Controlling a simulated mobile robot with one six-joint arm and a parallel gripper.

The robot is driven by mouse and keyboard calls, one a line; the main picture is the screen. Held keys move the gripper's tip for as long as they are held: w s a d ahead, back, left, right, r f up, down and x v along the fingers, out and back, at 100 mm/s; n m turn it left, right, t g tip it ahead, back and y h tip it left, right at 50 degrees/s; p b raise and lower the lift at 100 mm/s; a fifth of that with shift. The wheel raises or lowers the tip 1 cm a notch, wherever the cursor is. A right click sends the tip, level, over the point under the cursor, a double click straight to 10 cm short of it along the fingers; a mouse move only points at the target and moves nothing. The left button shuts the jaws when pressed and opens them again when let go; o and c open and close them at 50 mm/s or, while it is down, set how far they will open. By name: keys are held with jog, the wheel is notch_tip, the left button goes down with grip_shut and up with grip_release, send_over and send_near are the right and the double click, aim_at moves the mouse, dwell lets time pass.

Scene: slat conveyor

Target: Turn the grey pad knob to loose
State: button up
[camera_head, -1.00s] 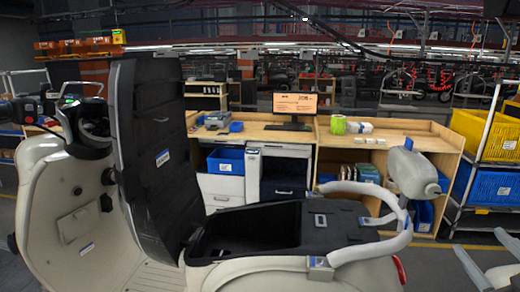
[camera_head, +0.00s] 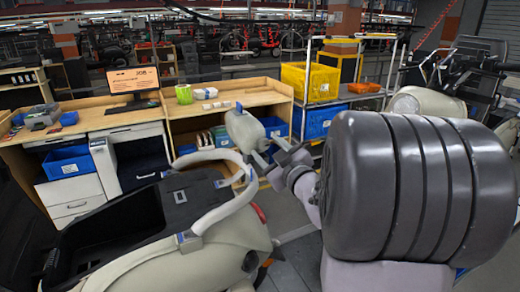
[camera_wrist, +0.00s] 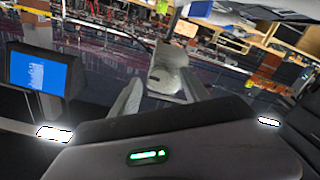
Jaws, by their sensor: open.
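The grey pad (camera_head: 243,130) stands upright at the rear of the cream scooter seat in the head view, behind the pale grab rail. A small blue tag shows at its top. In the wrist view the pad (camera_wrist: 168,66) appears ahead, between and beyond my fingers. I cannot make out the knob or its setting; it is too small or hidden. My gripper (camera_head: 266,150) is open and empty, just right of the pad in the head view. In the wrist view its two pale fingers (camera_wrist: 162,78) point toward the pad. I cannot tell whether they touch it.
The cream scooter (camera_head: 222,232) with a grab rail (camera_head: 222,205) is at lower left. A wooden bench (camera_head: 185,112) stands behind. A rack with yellow (camera_head: 312,82) and blue (camera_head: 322,118) crates is behind the arm. Another scooter (camera_head: 428,103) is at right.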

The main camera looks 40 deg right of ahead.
grip_shut()
jog(key=shift+f+n+b, duration=0.2)
jog(key=shift+n+b, duration=0.2)
jog(key=shift+b, duration=0.65)
jog(key=shift+r, duration=0.1)
grip_release()
jog(key=shift+r, duration=0.1)
jog(key=b+v, duration=0.2)
jog(key=v, duration=1.5)
jog(key=shift+s, duration=0.2)
